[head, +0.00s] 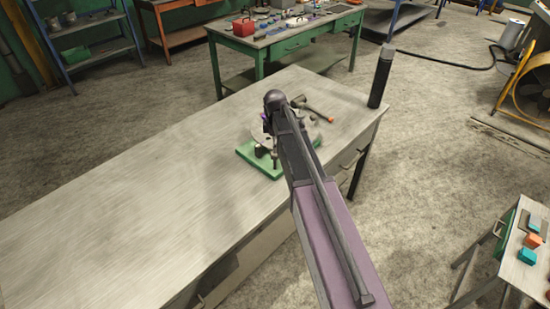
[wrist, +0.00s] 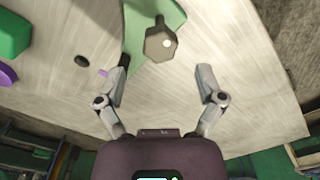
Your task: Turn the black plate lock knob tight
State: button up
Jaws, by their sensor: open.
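In the wrist view, a dark grey-brown faceted knob (wrist: 160,46) with a pale round spot shows near the top middle, over a green surface (wrist: 148,82). My gripper (wrist: 163,66) is open, with its two fingers wide apart. The knob appears just beyond the fingertips, between their lines; I cannot tell the height gap. Nothing is between the fingers. In the head view, a green base (head: 256,162) carries a grey round plate (head: 262,138) on the bench. My arm hides much of this fixture and my gripper there.
In the head view, a black upright cylinder (head: 380,76) stands at the bench (head: 130,200) corner. A dark tool with an orange tip (head: 331,119) lies behind my arm. The bench's left part is clear. The wrist view shows a green block (wrist: 12,32) and a purple disc (wrist: 6,76).

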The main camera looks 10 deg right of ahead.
aim_at(275, 161)
jog(key=shift+f+b, duration=2.25)
jog(key=shift+f, duration=0.3)
jog(key=c, duration=1.2)
